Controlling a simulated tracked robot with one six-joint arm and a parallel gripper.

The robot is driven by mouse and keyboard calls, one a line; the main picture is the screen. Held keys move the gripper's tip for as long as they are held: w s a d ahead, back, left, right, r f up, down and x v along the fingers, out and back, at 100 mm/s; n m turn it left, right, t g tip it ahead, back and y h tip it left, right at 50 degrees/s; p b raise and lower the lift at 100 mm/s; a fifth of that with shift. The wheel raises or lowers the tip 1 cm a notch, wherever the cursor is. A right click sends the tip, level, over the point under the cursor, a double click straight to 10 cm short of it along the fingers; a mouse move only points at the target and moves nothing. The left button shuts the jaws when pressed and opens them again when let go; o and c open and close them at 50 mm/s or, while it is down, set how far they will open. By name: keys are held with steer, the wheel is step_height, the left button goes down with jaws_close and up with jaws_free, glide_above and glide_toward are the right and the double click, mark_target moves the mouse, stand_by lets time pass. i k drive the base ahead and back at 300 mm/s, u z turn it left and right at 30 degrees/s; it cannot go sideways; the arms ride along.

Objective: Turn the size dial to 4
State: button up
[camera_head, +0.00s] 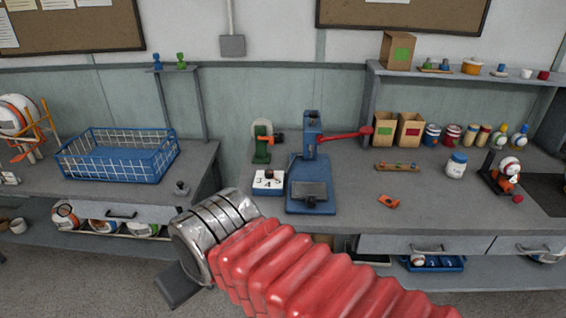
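The size dial (269,174) is a small dark knob on a white block (268,189) marked with numbers, of which 3, 4 and 5 can be made out. Which number it points to is too small to tell. The block stands on the bench, touching or close to the left side of the blue press (311,200), which has a red lever. My gripper (178,287) shows only as a dark part at the lower left, past my metal wrist. It is in front of the bench, below and left of the dial, and apart from it. Its fingers are mostly hidden.
A green device (261,150) stands behind the dial block. A blue wire basket (118,168) sits on the left bench. A small grey object (181,188) lies near that bench's edge. An orange piece (389,201) lies right of the press, with bare bench around it.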

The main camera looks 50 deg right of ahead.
mark_target(269, 175)
steer(key=z, duration=0.4)
steer(key=i, duration=0.65)
steer(key=z, duration=0.6)
steer(key=i, duration=0.55)
steer(key=z, duration=0.3)
